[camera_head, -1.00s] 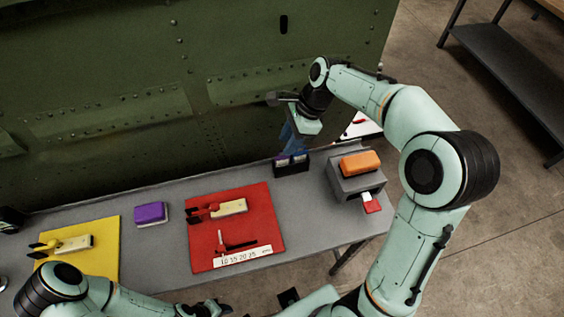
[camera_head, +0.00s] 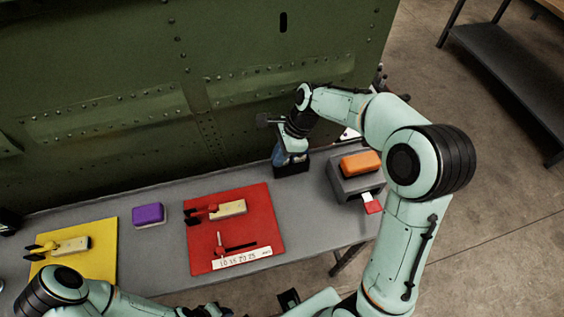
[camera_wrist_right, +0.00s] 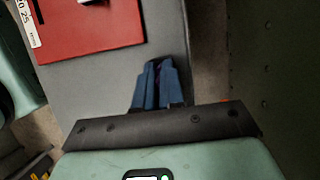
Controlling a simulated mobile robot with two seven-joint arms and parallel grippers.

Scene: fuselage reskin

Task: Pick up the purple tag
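The dark tag holder (camera_head: 292,168) stands on the grey bench near the green panel. My right gripper (camera_head: 280,160) points down at it and hides most of its top. In the right wrist view, the blue fingers (camera_wrist_right: 156,85) are close together, with a small dark purple patch (camera_wrist_right: 158,72) between them that may be the purple tag. I cannot tell whether the fingers press on it. My left gripper (camera_head: 208,310) is at the bottom edge, partly cut off, with its opening unclear.
A purple-topped block (camera_head: 149,214) sits between a yellow mat (camera_head: 100,262) and a red mat (camera_head: 262,220), both with tools on them. Right of the holder, a grey box (camera_head: 350,183) carries an orange block (camera_head: 360,163). A green riveted panel (camera_head: 120,80) rises behind the bench.

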